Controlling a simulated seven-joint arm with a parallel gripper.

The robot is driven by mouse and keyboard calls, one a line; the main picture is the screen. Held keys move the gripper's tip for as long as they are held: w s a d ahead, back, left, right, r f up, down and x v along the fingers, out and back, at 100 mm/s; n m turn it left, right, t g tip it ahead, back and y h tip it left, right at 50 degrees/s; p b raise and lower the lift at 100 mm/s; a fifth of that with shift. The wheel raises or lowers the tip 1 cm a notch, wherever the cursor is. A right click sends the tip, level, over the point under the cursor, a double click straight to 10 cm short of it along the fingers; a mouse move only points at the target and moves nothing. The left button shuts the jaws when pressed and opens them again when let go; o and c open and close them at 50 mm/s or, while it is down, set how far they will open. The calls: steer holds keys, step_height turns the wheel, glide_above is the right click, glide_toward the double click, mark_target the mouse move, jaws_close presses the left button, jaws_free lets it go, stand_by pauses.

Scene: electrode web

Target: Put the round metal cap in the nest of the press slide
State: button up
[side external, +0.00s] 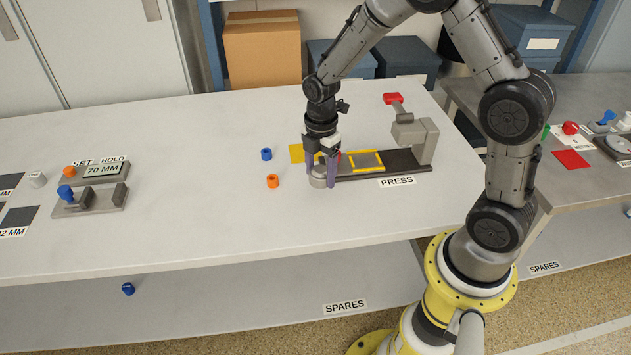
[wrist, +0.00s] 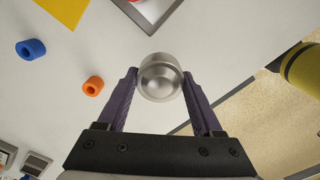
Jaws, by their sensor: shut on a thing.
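The round metal cap (wrist: 161,78) is a shiny silver cylinder held between the purple fingertips of my gripper (wrist: 160,85). In the side external view my gripper (side external: 322,180) points down with the cap (side external: 318,178) at its tips, at the left end of the press. I cannot tell how high the cap is above the table. The press (side external: 415,140) is grey, with a dark base and a slide (side external: 365,160) with yellow edges. A red part shows just behind my fingers. The nest is not clearly visible; my gripper covers that end.
A blue ring (side external: 266,154) and an orange ring (side external: 272,181) lie left of my gripper. A yellow square (side external: 297,153) is behind it. A red handle (side external: 394,98) is at the press's back. A 70 MM gauge fixture (side external: 95,185) stands left. The table front is clear.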

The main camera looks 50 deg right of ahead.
mark_target(315, 192)
steer(key=shift+w+f, duration=0.3)
steer(key=shift+f, duration=0.05)
steer(key=f, duration=0.1)
steer(key=w+f, duration=0.1)
steer(key=f, duration=0.1)
steer(key=shift+d, duration=0.1)
steer(key=shift+f, duration=0.35)
steer(key=shift+f, duration=0.2)
steer(key=o, duration=1.4)
steer(key=shift+o, duration=0.2)
steer(key=shift+r, duration=0.1)
